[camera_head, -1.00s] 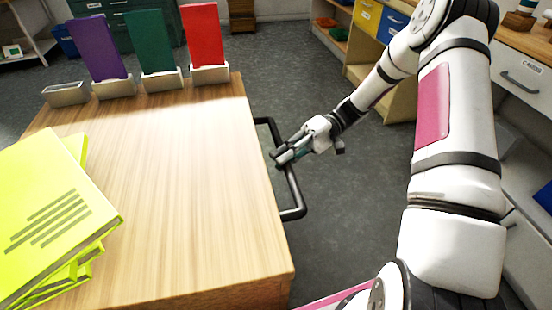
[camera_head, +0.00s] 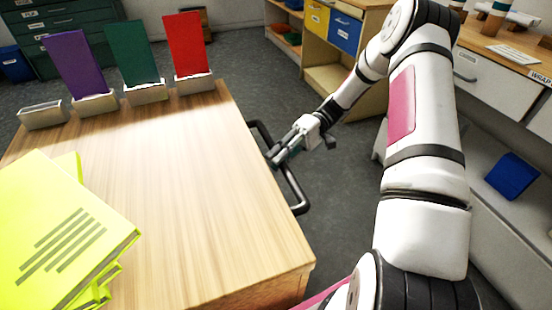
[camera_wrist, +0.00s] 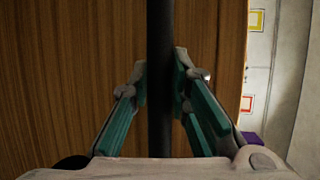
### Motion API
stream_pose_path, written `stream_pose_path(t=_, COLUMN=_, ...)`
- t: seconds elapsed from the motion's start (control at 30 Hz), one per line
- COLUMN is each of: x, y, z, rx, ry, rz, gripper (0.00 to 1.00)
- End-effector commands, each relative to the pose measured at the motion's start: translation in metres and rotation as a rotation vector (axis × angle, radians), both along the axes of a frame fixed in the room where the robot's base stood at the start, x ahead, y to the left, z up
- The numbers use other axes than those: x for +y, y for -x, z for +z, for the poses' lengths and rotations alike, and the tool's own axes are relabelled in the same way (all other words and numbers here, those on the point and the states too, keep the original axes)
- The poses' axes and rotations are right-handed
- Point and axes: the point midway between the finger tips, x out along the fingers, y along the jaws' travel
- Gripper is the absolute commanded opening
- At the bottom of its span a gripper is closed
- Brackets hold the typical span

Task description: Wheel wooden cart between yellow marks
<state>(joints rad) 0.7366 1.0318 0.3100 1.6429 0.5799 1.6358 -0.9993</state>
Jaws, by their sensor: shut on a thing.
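The wooden cart (camera_head: 185,180) fills the left and middle of the head view, with a pale wood top and a black bar handle (camera_head: 297,197) on its right side. My gripper (camera_head: 275,158) is shut on the handle, about midway along it. In the wrist view, the green-padded fingers (camera_wrist: 162,85) lie on both sides of the dark upright bar, against the brown wood side of the cart (camera_wrist: 75,70). No yellow floor marks can be made out in the head view. A small yellow-outlined square (camera_wrist: 256,21) shows in the wrist view; its surface is unclear.
Yellow-green books (camera_head: 60,225) lie on the cart, and purple, green and red boards (camera_head: 188,45) stand in holders at its far edge. A counter with drawers (camera_head: 480,75) and a lower shelf with a blue bin (camera_head: 512,176) line the right. Grey floor (camera_head: 345,190) lies between.

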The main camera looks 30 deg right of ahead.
Motion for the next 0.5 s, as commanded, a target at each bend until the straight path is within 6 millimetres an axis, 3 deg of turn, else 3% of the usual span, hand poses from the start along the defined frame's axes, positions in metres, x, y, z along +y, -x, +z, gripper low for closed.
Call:
stream_pose_path(t=0.37, x=-0.0011, y=-0.0001, z=-0.0014, rx=-0.002, ry=0.004, rz=-0.001, gripper=0.0)
stream_pose_path(t=0.4, x=-0.0012, y=-0.0002, z=-0.0014, rx=-0.002, ry=0.004, rz=-0.001, gripper=0.22)
stream_pose_path(t=0.5, x=-0.001, y=-0.0001, z=-0.0012, rx=-0.002, ry=0.003, rz=-0.001, gripper=0.38)
